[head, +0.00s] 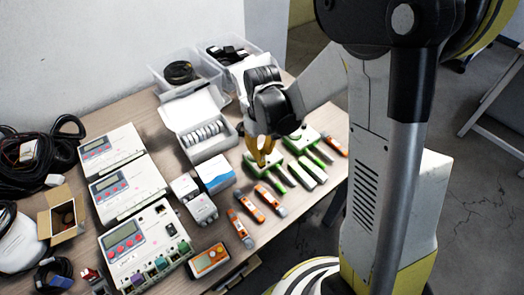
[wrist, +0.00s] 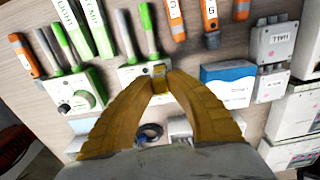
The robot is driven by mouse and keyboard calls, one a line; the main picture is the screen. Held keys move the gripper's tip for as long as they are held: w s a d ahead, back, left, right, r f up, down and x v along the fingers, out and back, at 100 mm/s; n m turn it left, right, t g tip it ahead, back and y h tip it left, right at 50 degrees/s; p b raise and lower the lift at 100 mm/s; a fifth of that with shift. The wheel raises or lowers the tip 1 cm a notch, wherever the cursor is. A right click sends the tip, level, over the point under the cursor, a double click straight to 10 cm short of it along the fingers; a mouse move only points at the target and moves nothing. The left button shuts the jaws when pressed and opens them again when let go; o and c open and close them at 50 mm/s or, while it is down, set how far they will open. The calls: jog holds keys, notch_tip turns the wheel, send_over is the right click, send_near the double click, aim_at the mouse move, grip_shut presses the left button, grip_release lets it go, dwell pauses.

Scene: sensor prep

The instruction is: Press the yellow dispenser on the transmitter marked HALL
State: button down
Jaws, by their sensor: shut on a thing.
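My gripper (head: 262,160) is over the green and white devices on the table. In the wrist view its yellow fingers (wrist: 159,82) close around a small yellow piece (wrist: 159,69), which seems to be the dispenser. The piece sits over or against a white and green box (wrist: 129,73); I cannot tell whether they are joined. Another white and green box (wrist: 80,92) with round knobs lies to its left. Green and white sticks (wrist: 69,13) carry upright lettering, one like LIGHT. I cannot read HALL anywhere.
Orange and grey sticks (head: 240,228) lie in front. A blue and white box (head: 215,173), an open white case (head: 205,147) and grey boxes (wrist: 272,42) stand close by. White instruments (head: 137,246) and black cables (head: 35,155) fill the left. Clear bins are at the back.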

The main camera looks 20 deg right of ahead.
jog(key=shift+r, duration=0.1)
jog(key=shift+r+p, duration=2.95)
jog(key=shift+r, duration=0.95)
